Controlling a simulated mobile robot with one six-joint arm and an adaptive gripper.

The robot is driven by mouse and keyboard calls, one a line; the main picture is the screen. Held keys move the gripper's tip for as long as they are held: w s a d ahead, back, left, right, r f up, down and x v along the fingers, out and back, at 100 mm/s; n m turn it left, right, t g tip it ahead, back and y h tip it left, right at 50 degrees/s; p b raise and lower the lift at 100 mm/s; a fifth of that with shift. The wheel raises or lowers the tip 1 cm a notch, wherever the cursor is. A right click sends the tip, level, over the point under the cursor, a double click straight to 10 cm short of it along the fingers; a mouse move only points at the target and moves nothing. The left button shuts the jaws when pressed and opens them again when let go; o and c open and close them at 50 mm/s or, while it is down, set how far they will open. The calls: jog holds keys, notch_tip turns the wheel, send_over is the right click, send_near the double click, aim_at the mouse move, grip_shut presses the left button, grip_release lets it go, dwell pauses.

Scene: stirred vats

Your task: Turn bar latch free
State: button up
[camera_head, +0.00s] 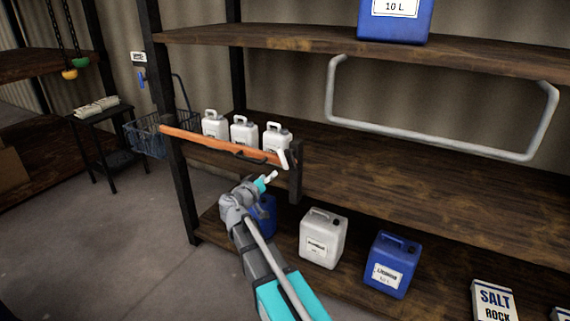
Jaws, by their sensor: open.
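An orange-brown bar (215,142) runs across the front of the middle shelf, from the left upright to a short dark post (296,178). A pale latch lever (283,158) sits at the bar's right end, by the post, tilted. A dark handle (255,157) is on the bar just left of the latch. My gripper (271,176) is small in the view, just below and left of the latch, and appears apart from it. It is open, and I see nothing in it. How the latch meets the post is too small to tell.
Several white jugs (243,131) stand behind the bar. A grey metal rail (430,142) hangs in front of the shelf at right. A white canister (322,240) and a blue canister (391,265) stand on the lower shelf.

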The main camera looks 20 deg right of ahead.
aim_at(285, 155)
jog(key=shift+w+a+r+t, duration=0.2)
jog(key=shift+w+a+t, duration=0.05)
jog(key=shift+t, duration=0.05)
jog(key=shift+d, duration=0.1)
jog(key=x, duration=1.3)
jog(key=shift+w+d, duration=0.2)
jog(key=shift+d, duration=0.05)
jog(key=shift+c, duration=0.2)
grip_shut()
